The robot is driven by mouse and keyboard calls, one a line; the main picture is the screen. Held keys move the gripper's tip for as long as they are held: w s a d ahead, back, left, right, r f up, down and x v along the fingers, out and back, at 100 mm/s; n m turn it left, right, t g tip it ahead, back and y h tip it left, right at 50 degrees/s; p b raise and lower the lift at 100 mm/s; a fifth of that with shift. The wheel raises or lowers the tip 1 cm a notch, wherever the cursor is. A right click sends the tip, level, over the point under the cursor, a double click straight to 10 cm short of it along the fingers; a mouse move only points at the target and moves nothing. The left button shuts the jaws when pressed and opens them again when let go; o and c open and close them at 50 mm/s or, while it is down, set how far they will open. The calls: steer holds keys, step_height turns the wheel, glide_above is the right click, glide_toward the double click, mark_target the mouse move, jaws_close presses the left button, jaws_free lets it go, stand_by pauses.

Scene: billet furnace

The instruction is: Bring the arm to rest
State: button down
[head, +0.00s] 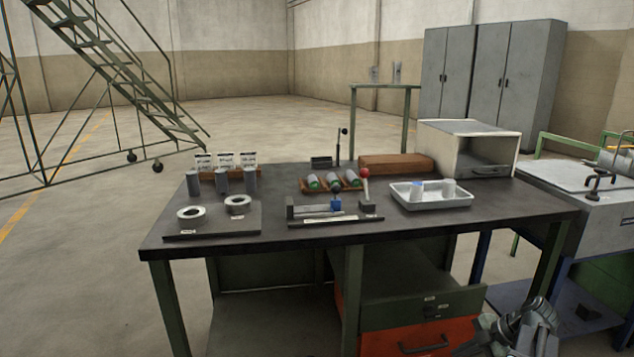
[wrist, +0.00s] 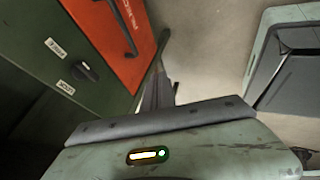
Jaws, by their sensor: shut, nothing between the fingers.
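My gripper (head: 538,312) and the end of my arm show at the lower right of the head view, low in front of the workbench (head: 400,231) and beside its drawers. The gripper is shut and empty, and it is apart from everything on the bench top. The rest of the arm is cut off by the bottom edge of the picture. In the wrist view the camera looks at the green cabinet front with a dark knob (wrist: 84,72) and at the orange drawer (wrist: 112,40); the fingertips are not clear there.
The bench top carries ring gauges on a plate (head: 213,220), a fixture with a red-knobbed lever (head: 364,173), a white tray (head: 431,194) and a box (head: 467,148). A grey-topped stand (head: 570,190) is close on the right. Open floor (head: 80,290) lies left.

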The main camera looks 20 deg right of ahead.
steer(key=w+a+f+n+g, duration=0.15)
steer(key=w+a, duration=0.35)
steer(key=a, duration=0.7)
steer(key=w+a+n+g, duration=0.2)
steer(key=w+a, duration=0.3)
steer(key=a, duration=0.7)
steer(key=s+a+f+m+g+h, duration=0.15)
steer(key=a+m, duration=0.25)
steer(key=a, duration=0.5)
steer(key=a+f+m+g+h, duration=0.1)
steer(key=a+m+h, duration=0.15)
steer(key=a, duration=0.75)
steer(key=d+r+m+p, duration=0.2)
steer(key=r+m+p, duration=0.5)
steer(key=r+p, duration=1)
steer(key=d+r+m+h+p, duration=0.1)
steer(key=r+m+p, duration=0.6)
steer(key=r+p, duration=1.1)
steer(key=shift+s+d+r+m+t+p, duration=0.2)
steer(key=shift+d+m+t+p, duration=0.1)
steer(key=shift+d+t+p, duration=0.15)
steer(key=shift+a, duration=0.1)
